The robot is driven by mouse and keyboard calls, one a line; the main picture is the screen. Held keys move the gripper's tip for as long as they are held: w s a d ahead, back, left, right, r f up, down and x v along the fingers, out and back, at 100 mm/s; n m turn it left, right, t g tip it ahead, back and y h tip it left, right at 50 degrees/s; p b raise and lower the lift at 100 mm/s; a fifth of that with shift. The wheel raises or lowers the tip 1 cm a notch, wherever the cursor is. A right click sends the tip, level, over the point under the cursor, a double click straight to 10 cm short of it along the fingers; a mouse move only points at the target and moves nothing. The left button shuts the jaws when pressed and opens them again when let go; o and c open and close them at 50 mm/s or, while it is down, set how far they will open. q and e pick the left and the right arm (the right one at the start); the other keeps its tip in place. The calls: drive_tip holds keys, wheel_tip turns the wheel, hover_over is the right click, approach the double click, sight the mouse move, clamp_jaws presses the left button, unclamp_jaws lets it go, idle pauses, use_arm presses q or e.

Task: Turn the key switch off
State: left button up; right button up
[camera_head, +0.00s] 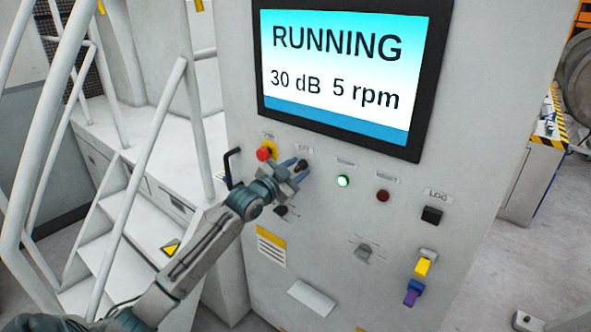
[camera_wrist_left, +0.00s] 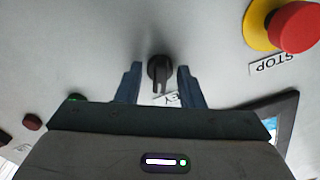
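The key switch (camera_wrist_left: 158,68) is a black knob on the grey panel, beside a label partly reading "KEY" in the left wrist view. My left gripper (camera_wrist_left: 158,84) is open, with one finger on each side of the knob and visible gaps between. In the head view the left gripper (camera_head: 294,170) is at the panel below the screen, and the dark key switch (camera_head: 302,165) shows partly by its fingertips. The screen (camera_head: 340,72) reads "RUNNING", "30 dB" and "5 rpm". My right gripper is not in view.
A red stop button (camera_head: 264,153) on a yellow base sits close left of the gripper. A lit green lamp (camera_head: 343,181), a dark red lamp (camera_head: 383,196) and a black square button (camera_head: 432,215) lie to the right. White stairs with railings (camera_head: 150,150) stand left.

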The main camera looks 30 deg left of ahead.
use_arm(q)
drive_tip(key=c, duration=0.7)
drive_tip(key=n+p, duration=0.3)
drive_tip(key=shift+r+n, duration=0.15)
drive_tip(key=shift+n, duration=0.25)
drive_tip(key=n+p, duration=0.2)
drive_tip(key=n, duration=0.1)
drive_tip(key=shift+n, duration=0.3)
drive_tip(key=n+p, duration=0.3)
drive_tip(key=shift+n, duration=0.7)
drive_tip(key=shift+f+p, duration=0.2)
drive_tip(key=shift+p, duration=0.1)
